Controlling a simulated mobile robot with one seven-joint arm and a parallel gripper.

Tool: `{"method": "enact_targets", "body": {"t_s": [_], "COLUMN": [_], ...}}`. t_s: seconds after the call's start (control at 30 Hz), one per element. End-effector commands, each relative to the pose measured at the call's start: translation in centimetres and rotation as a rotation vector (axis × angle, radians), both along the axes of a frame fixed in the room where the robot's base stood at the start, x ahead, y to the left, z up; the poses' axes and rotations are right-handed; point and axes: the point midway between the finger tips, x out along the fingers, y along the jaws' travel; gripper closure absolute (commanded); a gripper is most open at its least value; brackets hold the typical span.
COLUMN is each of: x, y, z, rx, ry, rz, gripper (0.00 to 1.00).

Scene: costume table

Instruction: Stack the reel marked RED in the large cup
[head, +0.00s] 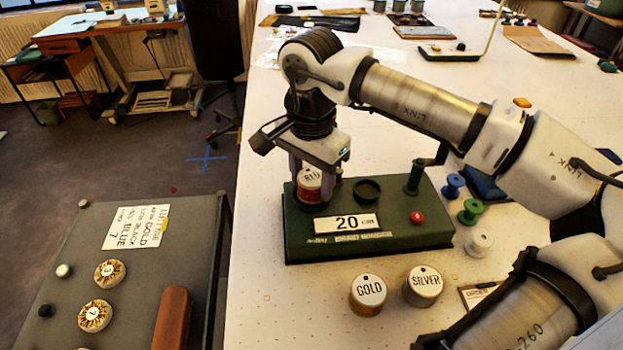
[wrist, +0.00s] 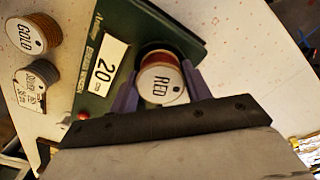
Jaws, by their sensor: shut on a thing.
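The RED reel (head: 308,184), with a white top and red winding, is between the fingers of my gripper (head: 318,172) at the left end of the green block (head: 300,247). My gripper is shut on it from above. The reel also shows in the wrist view (wrist: 161,82), its label facing the camera. A dark round rim shows just behind it there and low around it in the head view; I cannot tell how deep the reel sits in it. A smaller black cup (head: 367,189) stands open beside it on the block.
The GOLD reel (head: 367,294) and SILVER reel (head: 423,285) stand in front of the block. A green post (head: 414,177) and red button (head: 416,217) are on its right. Blue, green and white spools lie further right. A grey cart (head: 140,275) is at left.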

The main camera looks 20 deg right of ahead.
Motion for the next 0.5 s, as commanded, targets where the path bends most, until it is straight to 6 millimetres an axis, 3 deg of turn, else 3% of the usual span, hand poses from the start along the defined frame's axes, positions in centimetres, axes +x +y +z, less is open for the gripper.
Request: {"method": "enact_targets", "body": {"t_s": [0.5], "x": [0.0], "y": [0.0], "z": [-1.4], "rx": [0.000], "ry": [0.001], "rz": [0.001], "gripper": [0.75]}}
